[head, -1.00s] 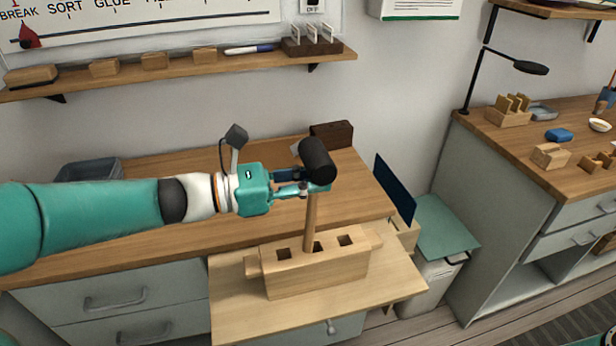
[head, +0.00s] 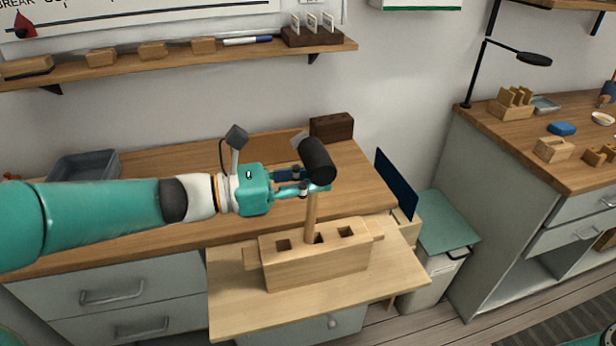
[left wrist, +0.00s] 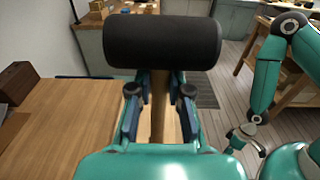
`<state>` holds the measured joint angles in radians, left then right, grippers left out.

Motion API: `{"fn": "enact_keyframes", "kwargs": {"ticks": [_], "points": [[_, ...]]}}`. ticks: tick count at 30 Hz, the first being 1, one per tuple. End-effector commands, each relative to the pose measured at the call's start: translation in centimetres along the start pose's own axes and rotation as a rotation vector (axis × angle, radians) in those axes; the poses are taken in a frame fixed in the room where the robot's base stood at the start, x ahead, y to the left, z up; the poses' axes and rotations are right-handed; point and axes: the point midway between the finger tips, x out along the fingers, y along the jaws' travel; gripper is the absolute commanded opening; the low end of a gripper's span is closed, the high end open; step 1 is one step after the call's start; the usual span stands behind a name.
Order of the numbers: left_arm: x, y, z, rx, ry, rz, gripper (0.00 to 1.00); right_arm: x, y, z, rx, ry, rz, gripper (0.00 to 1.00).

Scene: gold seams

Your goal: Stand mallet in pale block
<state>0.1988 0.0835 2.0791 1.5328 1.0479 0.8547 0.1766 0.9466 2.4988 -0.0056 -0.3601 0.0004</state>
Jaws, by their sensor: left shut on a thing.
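The mallet has a black cylindrical head (head: 318,159) and a pale wooden handle (head: 311,215). My left gripper (head: 318,187) is shut on the handle just below the head and holds the mallet nearly upright. The pale block (head: 318,266) has three square holes in its top and sits on a pale pull-out board. The handle's lower end overlaps the middle hole; how deep it is in cannot be told. In the left wrist view the mallet head (left wrist: 162,42) lies across above the fingers. My right gripper (left wrist: 238,140) shows small at the right, its jaws unclear.
The wooden bench (head: 130,215) behind holds a grey tray (head: 85,167) and a dark brown block (head: 331,127). A dark blue panel (head: 396,183) stands right of the board (head: 235,315). A wall shelf (head: 170,62) runs above.

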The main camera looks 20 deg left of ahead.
Motion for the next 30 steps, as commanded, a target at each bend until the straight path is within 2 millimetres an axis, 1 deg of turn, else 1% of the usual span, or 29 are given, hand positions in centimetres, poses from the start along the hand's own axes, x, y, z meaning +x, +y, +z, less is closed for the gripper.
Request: {"fn": "enact_keyframes", "kwargs": {"ticks": [12, 27, 28, 30], "points": [[0.02, 0.00, -1.01, 0.000, -0.001, 0.000, 0.00, 0.84, 0.30, 0.00, 0.000, 0.000, 0.000, 0.50], [0.04, 0.00, -1.14, 0.000, -0.001, 0.000, 0.00, 0.93, 0.34, 0.00, 0.000, 0.000, 0.000, 0.50], [0.04, 0.00, -1.14, 0.000, -0.001, 0.000, 0.21, 0.93, 0.34, 0.00, 0.000, 0.000, 0.000, 0.50], [0.04, -0.01, -1.14, 0.000, -0.001, 0.000, 0.33, 0.93, 0.34, 0.00, 0.000, 0.000, 0.000, 0.50]]}}
